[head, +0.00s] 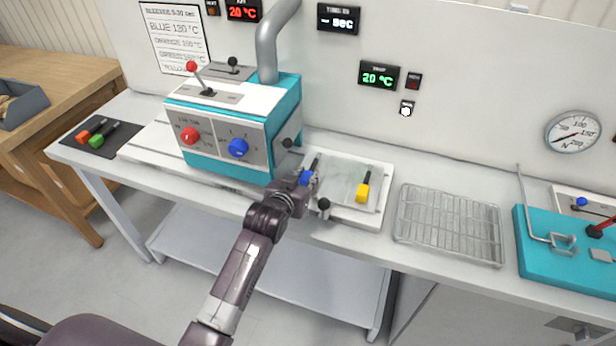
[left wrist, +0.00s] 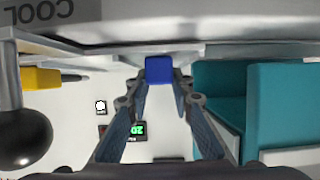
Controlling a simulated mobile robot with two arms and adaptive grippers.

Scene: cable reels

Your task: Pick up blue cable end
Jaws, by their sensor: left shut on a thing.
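The blue cable end (head: 306,177) is a blue block with a dark cable running up from it, over the left part of the pale plate (head: 345,174) beside the teal machine. My left gripper (head: 303,184) is shut on it. In the left wrist view the blue cable end (left wrist: 159,69) sits between the two fingertips. I cannot tell whether it touches the plate. The gripper hides part of it in the head view. My right gripper is not in view.
A yellow cable end (head: 362,193) lies on the same plate, to the right. The teal machine (head: 230,140) stands close on the left. A black knob (head: 323,204) is at the plate's front. A wire rack (head: 449,225) lies farther right.

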